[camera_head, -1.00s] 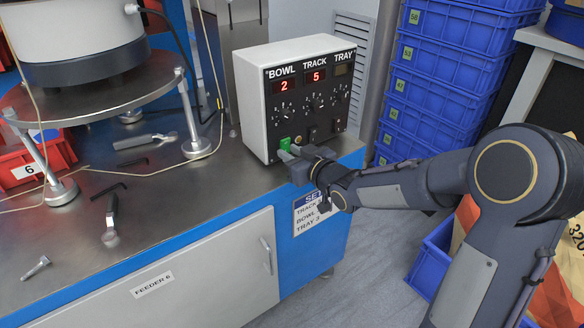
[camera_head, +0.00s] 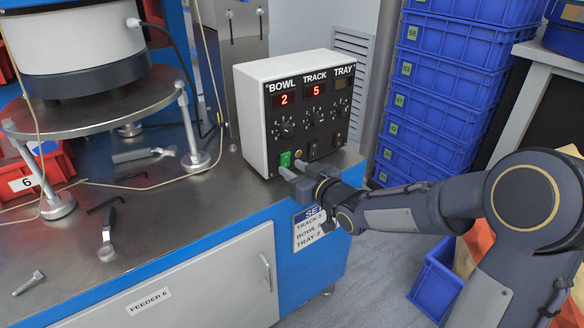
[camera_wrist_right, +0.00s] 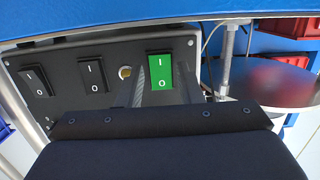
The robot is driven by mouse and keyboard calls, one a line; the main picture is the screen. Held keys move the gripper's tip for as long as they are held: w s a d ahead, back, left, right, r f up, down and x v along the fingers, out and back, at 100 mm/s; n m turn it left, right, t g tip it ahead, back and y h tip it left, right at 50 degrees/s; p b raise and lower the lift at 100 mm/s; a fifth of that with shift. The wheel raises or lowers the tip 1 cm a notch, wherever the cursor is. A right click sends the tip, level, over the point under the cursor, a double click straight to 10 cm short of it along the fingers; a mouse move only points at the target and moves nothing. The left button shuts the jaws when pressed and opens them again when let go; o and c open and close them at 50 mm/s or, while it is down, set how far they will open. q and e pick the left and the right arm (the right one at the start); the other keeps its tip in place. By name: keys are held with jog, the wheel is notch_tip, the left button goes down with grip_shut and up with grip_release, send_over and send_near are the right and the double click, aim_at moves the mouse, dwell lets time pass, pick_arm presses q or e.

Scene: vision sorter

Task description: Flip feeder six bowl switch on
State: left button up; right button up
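The white control box (camera_head: 250,115) stands on the feeder bench and has a black front panel. Its bowl switch (camera_head: 285,158) is a green lit rocker at the panel's lower left; the wrist view shows the green rocker (camera_wrist_right: 160,71) marked I and O. The BOWL display (camera_head: 284,99) shows a red 2. My right gripper (camera_head: 294,170) is just in front of this switch. Its two fingers are apart with nothing between them, and in the wrist view they (camera_wrist_right: 163,88) reach up around the green rocker. I cannot tell whether they touch the panel. My left gripper is out of view.
Black TRACK (camera_head: 312,150) and TRAY (camera_head: 338,140) rockers sit to the right of the green one. The TRACK display (camera_head: 316,90) shows 5; TRAY's is dark. A settings label (camera_head: 309,228) is on the bench front. Loose tools (camera_head: 107,235) lie left; blue crates (camera_head: 440,95) are stacked right.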

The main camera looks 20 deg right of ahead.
jog(key=f+v, duration=0.1)
jog(key=v, duration=0.5)
jog(key=shift+s+r+p, duration=0.2)
jog(key=shift+r+p, duration=0.25)
jog(key=shift+r, duration=0.05)
jog(key=shift+d, duration=0.1)
